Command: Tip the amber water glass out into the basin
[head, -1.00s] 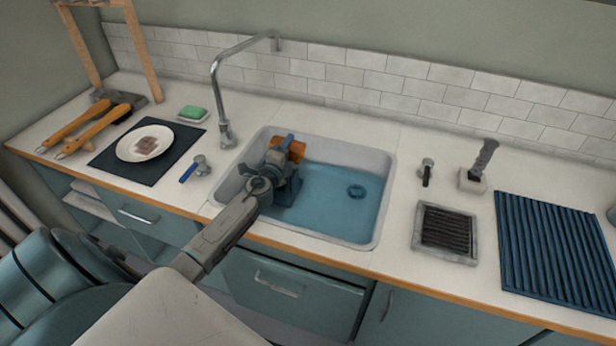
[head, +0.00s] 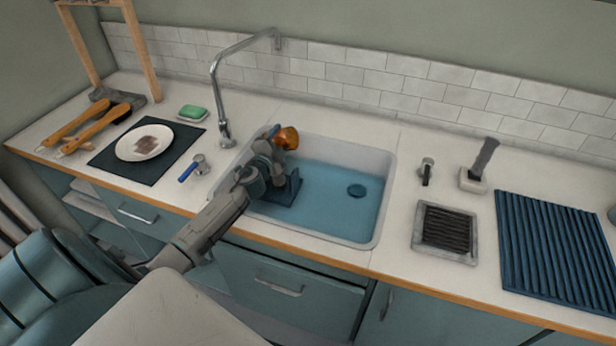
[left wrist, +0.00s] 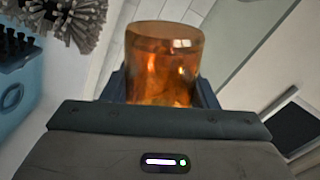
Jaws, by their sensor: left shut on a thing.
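The amber glass (head: 287,138) is tilted over on its side above the back left part of the basin (head: 384,200). My left gripper (head: 273,140) is shut on it, and the gripper's wrist hides part of it. In the left wrist view the amber glass (left wrist: 163,62) stands between the dark fingers (left wrist: 160,92), see-through orange with bright glints. I cannot tell whether water is in it or running out. My right gripper is not in view.
A dark blue block-like shape (head: 284,190) lies in the basin under my left wrist. The tap (head: 222,95) stands behind left, a blue-handled item (head: 192,168) beside the basin. A plate (head: 145,142) lies left. A grate (head: 445,232) and ribbed mat (head: 556,247) lie right.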

